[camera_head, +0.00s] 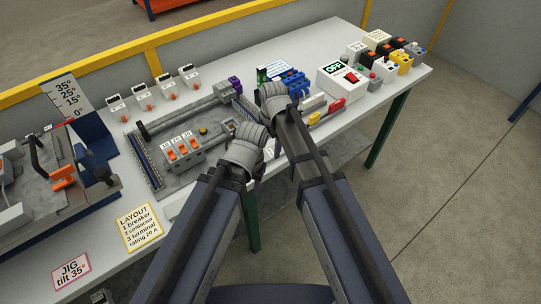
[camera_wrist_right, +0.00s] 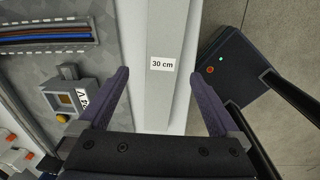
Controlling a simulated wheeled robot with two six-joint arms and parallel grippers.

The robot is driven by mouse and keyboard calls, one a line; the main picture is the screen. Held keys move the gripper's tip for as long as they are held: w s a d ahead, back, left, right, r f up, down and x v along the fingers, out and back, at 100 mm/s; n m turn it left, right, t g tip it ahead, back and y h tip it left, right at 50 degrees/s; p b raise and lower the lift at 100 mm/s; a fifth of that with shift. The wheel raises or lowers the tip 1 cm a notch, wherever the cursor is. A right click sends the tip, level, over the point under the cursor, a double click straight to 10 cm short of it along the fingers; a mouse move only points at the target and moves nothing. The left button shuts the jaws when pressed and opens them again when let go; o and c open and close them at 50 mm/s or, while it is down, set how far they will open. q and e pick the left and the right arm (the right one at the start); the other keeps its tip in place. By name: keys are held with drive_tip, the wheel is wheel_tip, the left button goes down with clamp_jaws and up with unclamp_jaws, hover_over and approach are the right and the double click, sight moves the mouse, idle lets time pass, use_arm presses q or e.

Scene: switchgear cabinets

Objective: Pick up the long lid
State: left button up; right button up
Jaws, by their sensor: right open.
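The long lid (camera_wrist_right: 165,30) is a pale grey strip with a "30 cm" label, seen in the right wrist view. It lies lengthwise along the table edge, running up the picture. My right gripper (camera_wrist_right: 160,73) is open, with one finger on each side of the lid's width and nothing gripped. I cannot tell how high the fingertips are above the lid. In the head view my arms cover most of the lid's area. My left gripper is hidden beyond its arm and wrist.
A grey mounting panel (camera_head: 176,183) with breakers (camera_head: 183,149) and wires lies beside the lid. A blue-based jig (camera_head: 94,137) stands at left. An "OFF" box (camera_head: 343,80) and several coloured parts stand at right. The table's front edge is close to the lid.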

sight(271, 152)
wheel_tip(271, 152, down, 4)
drive_tip(key=b, duration=0.3)
drive_tip(key=shift+w+d+f, duration=0.1)
drive_tip(key=shift+d+f, duration=0.05)
drive_tip(key=c, duration=1.5)
drive_tip(key=shift+r, duration=0.2)
drive_tip(key=shift+c, duration=0.2)
